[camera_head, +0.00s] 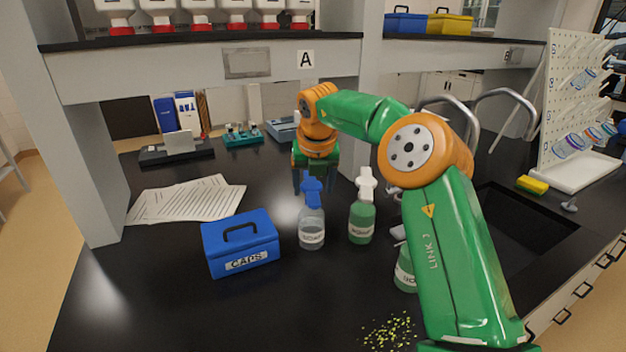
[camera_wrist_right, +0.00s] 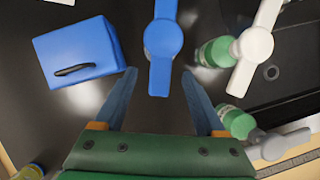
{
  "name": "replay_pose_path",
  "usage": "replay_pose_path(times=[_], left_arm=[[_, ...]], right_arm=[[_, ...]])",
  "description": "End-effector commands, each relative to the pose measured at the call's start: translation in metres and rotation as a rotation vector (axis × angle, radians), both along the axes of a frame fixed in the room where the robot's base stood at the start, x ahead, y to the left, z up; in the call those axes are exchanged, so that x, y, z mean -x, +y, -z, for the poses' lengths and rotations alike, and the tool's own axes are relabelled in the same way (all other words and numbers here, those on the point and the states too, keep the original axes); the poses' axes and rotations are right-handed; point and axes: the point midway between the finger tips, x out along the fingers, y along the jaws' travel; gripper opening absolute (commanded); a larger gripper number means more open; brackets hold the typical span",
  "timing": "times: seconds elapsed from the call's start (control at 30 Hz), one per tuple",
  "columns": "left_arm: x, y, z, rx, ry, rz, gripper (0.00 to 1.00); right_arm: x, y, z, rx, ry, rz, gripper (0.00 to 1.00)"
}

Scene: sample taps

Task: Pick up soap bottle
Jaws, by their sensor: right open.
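A green bottle with a white spray top (camera_head: 362,222) stands on the black bench; its label is too small to read surely. A clear bottle with a blue spray top (camera_head: 312,228) stands to its left. Another green bottle (camera_head: 405,270) is mostly hidden behind my right arm. My right gripper (camera_head: 314,180) points down, open and empty, by the blue top. In the right wrist view the blue top (camera_wrist_right: 162,40) lies just beyond and between the fingertips. The white-topped bottle (camera_wrist_right: 213,52) and a grey-topped green bottle (camera_wrist_right: 238,122) are to the right. My left gripper is not in view.
A blue caps box (camera_head: 240,244) stands left of the bottles, with paper sheets (camera_head: 190,200) behind it. A sink (camera_head: 505,225) is at the right, with a yellow sponge (camera_head: 532,185) near its far edge. Yellow-green bits (camera_head: 388,332) lie at the front. A shelf (camera_head: 215,70) spans above.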

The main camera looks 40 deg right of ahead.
Motion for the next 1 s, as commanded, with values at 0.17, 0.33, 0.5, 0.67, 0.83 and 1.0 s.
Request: replay_pose_path(times=[0.17, 0.33, 0.5, 0.67, 0.83, 1.0], left_arm=[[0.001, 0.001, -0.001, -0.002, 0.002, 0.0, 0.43], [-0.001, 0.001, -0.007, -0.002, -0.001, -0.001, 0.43], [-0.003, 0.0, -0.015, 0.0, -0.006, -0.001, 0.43], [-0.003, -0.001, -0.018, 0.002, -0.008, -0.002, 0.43], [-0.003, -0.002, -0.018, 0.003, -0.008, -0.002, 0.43], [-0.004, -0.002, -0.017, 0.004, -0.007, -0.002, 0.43]], right_arm=[[-0.002, -0.002, 0.005, -0.001, 0.001, 0.0, 0.72], [-0.009, -0.008, 0.029, 0.0, 0.005, 0.0, 0.72], [-0.017, -0.014, 0.051, 0.0, 0.003, 0.001, 0.72], [-0.021, -0.017, 0.063, 0.0, 0.0, 0.0, 0.72], [-0.022, -0.017, 0.066, -0.001, -0.001, 0.0, 0.72], [-0.022, -0.017, 0.066, 0.0, 0.0, 0.0, 0.59]])
